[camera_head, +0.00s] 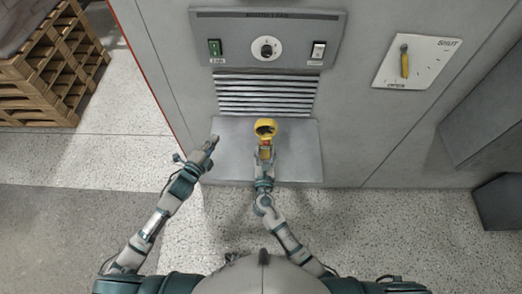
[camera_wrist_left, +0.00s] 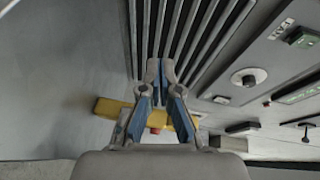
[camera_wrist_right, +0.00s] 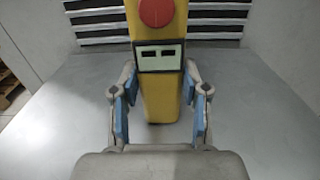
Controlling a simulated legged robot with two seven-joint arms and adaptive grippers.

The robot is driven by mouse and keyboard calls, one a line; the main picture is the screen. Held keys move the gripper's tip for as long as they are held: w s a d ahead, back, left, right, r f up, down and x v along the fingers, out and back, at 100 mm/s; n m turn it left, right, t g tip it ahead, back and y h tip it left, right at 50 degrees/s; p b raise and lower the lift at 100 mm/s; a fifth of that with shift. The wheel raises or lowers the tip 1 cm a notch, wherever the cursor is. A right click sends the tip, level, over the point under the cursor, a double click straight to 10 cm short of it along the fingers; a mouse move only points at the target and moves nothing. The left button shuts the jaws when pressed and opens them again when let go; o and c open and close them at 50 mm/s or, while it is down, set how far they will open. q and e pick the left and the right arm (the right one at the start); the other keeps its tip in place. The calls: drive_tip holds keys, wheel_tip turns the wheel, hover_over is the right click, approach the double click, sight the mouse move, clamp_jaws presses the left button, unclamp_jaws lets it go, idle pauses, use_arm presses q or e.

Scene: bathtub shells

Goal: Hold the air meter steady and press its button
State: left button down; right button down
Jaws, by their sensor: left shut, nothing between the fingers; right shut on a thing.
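The yellow air meter (camera_head: 265,124) has a round head over the grey shelf, in front of the vent slats. Its red button (camera_wrist_right: 157,12) and a small display (camera_wrist_right: 159,55) face my right wrist camera. My right gripper (camera_head: 265,156) is shut on the meter's yellow handle (camera_wrist_right: 160,98), with a finger on each side. My left gripper (camera_head: 213,139) is shut and empty, to the left of the meter and apart from it in the head view. In the left wrist view, the yellow meter (camera_wrist_left: 110,108) and red button lie beyond the left fingers, partly hidden by them.
The grey shelf (camera_head: 225,160) juts out below the slatted vent (camera_head: 265,95). Above is a panel with a dial (camera_head: 267,49) and switches. A white plate with a yellow lever (camera_head: 404,62) is at right. Wooden pallets (camera_head: 55,65) stand at far left.

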sight(265, 143)
use_arm(q)
drive_tip(key=s+d+r+m+g+h, duration=0.1)
drive_tip(key=s+d+m+h, duration=0.1)
drive_tip(key=s+d, duration=0.3)
drive_tip(key=s+d+r+m+g+h, duration=0.1)
drive_tip(key=s+d+m+h, duration=0.2)
drive_tip(key=s+d, duration=0.3)
drive_tip(key=s, duration=0.5)
drive_tip(key=shift+s+r, duration=0.2)
drive_tip(key=shift+w+d, duration=0.1)
drive_tip(key=w+a+x, duration=0.1)
drive_tip(key=a+x, duration=0.1)
drive_tip(key=x, duration=1)
drive_tip(key=shift+w+d+f, duration=0.15)
drive_tip(key=shift+w+d, duration=0.15)
drive_tip(key=shift+w, duration=0.25)
